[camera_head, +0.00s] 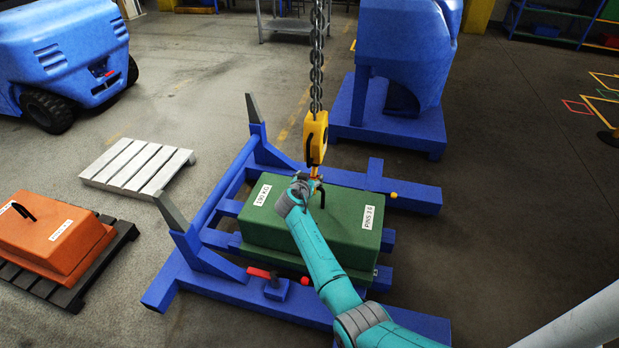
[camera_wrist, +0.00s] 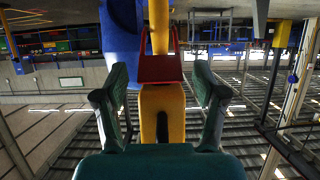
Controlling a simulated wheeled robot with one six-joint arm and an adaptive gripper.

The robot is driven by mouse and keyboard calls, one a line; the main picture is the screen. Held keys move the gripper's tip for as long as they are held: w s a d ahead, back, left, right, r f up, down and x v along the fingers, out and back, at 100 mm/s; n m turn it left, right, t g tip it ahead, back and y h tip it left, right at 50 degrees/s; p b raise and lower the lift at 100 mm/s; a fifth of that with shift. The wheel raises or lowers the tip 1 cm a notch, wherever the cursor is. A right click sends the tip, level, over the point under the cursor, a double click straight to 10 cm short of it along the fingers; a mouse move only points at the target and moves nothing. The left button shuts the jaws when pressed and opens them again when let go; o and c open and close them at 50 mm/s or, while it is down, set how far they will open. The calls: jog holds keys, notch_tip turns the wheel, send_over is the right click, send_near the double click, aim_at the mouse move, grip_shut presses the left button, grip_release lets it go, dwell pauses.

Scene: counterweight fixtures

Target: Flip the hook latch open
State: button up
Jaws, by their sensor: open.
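The yellow hook block (camera_head: 316,138) hangs on a chain above the green counterweight (camera_head: 283,213). My gripper (camera_head: 308,182) is at the lower end of the block, just above the counterweight's lid. In the wrist view, which appears upside down, my open gripper (camera_wrist: 162,92) has one finger on each side of the yellow hook block (camera_wrist: 174,104). A red piece (camera_wrist: 160,69), which looks like the hook latch, crosses the yellow hook between the fingertips. Gaps show on both sides, with no clear contact. The hook's tip and the latch are mostly hidden by my gripper in the head view.
The counterweight, with a dark lifting loop (camera_head: 322,197), sits in a blue frame (camera_head: 214,287) with a red-handled clamp (camera_head: 262,273). The chain (camera_head: 317,60) rises above. An orange weight (camera_head: 52,240) lies left; an empty grey pallet (camera_head: 138,166) stands behind it.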

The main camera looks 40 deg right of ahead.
jog(key=shift+w+d, duration=0.1)
jog(key=shift+d, duration=0.05)
grip_shut()
jog(key=shift+w+d+r+g+y, duration=0.2)
jog(key=shift+d+r+g+y, duration=0.15)
jog(key=shift+y, duration=0.25)
dwell(0.4)
grip_release()
jog(key=shift+a, duration=0.15)
jog(key=v, duration=1.2)
